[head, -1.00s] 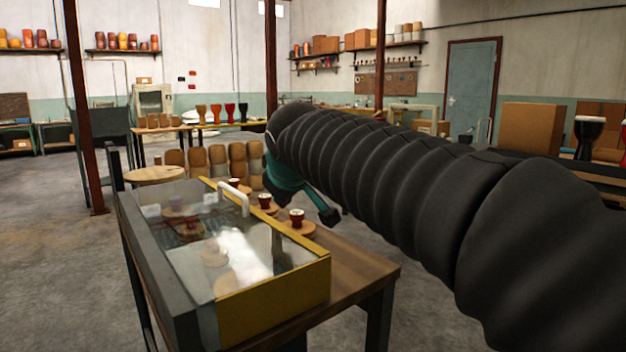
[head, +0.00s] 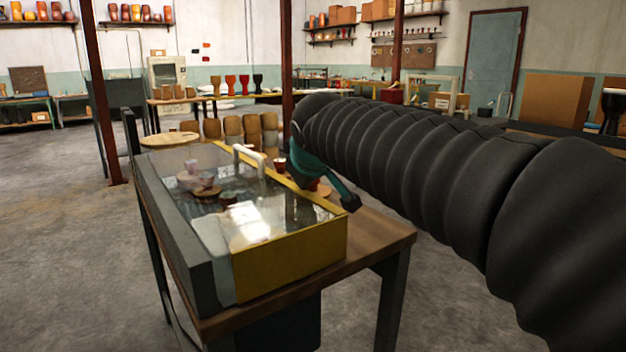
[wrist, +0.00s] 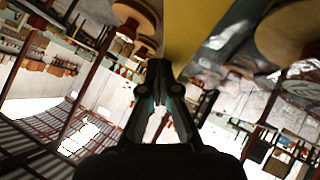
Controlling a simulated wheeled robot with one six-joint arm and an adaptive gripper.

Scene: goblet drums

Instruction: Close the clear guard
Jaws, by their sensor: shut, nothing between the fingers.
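The clear guard (head: 262,207) is a see-through panel with a white handle (head: 249,161). It lies across the top of a yellow and grey box (head: 292,259) on a wooden table. It looks about level with the rim, but I cannot tell whether it is fully seated. Small red and wooden pieces show through it. My gripper (head: 350,203) is just right of the box's yellow long side in the head view. In the wrist view my gripper (wrist: 160,68) has its fingers together and empty, near a yellow strip (wrist: 190,32). I cannot tell whether it touches anything.
The table (head: 375,237) has a narrow bare strip right of the box, with small red-topped pieces partly hidden behind my arm. A round wooden top (head: 169,139) stands behind the box. Open grey floor (head: 70,220) lies to the left.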

